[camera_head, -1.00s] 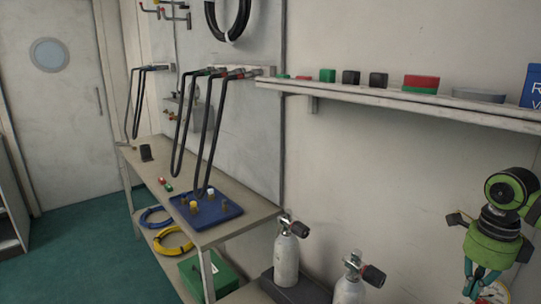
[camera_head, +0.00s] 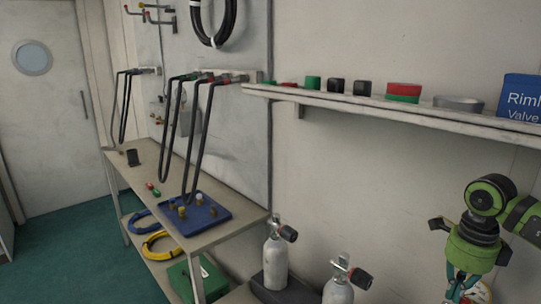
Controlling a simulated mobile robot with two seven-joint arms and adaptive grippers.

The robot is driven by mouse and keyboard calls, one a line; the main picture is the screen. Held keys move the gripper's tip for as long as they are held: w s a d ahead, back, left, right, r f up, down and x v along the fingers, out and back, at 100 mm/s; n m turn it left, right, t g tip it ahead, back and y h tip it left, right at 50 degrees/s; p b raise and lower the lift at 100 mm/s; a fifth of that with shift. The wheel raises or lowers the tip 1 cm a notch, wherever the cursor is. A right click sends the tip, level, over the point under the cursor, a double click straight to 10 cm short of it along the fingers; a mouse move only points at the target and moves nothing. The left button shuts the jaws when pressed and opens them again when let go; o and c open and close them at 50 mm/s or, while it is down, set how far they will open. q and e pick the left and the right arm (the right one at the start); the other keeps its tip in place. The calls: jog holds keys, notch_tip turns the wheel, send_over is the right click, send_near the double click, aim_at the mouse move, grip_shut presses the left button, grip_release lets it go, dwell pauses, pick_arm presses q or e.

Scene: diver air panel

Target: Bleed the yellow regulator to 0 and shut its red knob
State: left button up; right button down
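My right gripper (camera_head: 462,285) hangs down at the lower right below its green wrist. Its lower end runs out of the picture, so I cannot tell whether it is open or shut. A pale round part, perhaps a gauge (camera_head: 481,293), shows in part behind it, cut off by the bottom edge; I cannot tell if it belongs to the yellow regulator. I cannot make out the yellow regulator or its red knob for certain. My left gripper is not in view.
The bench (camera_head: 215,238) carries a blue tray (camera_head: 222,215). Black hoses (camera_head: 199,140) hang above it. Green floor (camera_head: 70,250) is clear at left.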

jog(key=shift+a, duration=0.1)
notch_tip(320, 180, up, 6)
jog(key=p, duration=0.5)
jog(key=shift+w+a, duration=0.15)
jog(key=shift+a, duration=0.1)
